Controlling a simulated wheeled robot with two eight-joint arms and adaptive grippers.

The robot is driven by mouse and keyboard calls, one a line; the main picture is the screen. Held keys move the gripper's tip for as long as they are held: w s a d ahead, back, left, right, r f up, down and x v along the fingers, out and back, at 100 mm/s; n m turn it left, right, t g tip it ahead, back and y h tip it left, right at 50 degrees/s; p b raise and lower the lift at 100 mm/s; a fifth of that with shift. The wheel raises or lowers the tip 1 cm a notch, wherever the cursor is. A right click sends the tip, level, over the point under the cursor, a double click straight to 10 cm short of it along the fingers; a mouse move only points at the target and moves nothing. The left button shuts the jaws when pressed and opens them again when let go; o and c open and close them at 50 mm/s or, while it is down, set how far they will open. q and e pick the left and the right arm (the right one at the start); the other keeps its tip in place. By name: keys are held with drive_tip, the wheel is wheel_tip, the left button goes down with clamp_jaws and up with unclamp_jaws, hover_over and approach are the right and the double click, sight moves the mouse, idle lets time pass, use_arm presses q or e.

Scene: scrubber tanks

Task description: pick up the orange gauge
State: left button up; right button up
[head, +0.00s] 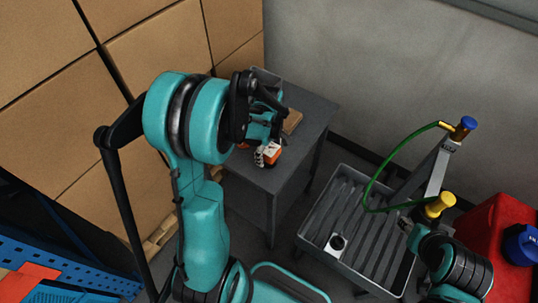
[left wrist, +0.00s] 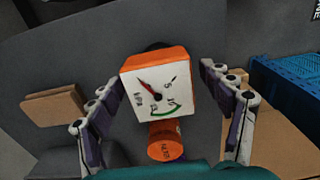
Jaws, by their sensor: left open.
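The orange gauge (head: 273,152) stands on the grey table (head: 309,107), near its front left part. In the left wrist view the gauge (left wrist: 158,85) shows a white dial with a red needle and a green arc, with an orange cylinder below. My left gripper (head: 266,135) is over the table at the gauge and partly covers it in the head view. In the left wrist view its two fingers (left wrist: 158,92) are spread, one on each side of the gauge, with gaps visible. The jaws are open.
A brown block (head: 292,121) lies on the table behind the gauge. Cardboard boxes (head: 60,120) are stacked at left. A grey ribbed tray (head: 345,185) with a green hose (head: 385,165) stands at right, near a red container (head: 500,225). A blue crate (head: 75,262) is at lower left.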

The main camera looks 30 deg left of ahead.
use_arm(q)
drive_tip(key=shift+f, duration=0.1)
drive_tip(key=c, duration=1.3)
drive_tip(key=shift+o, duration=0.2)
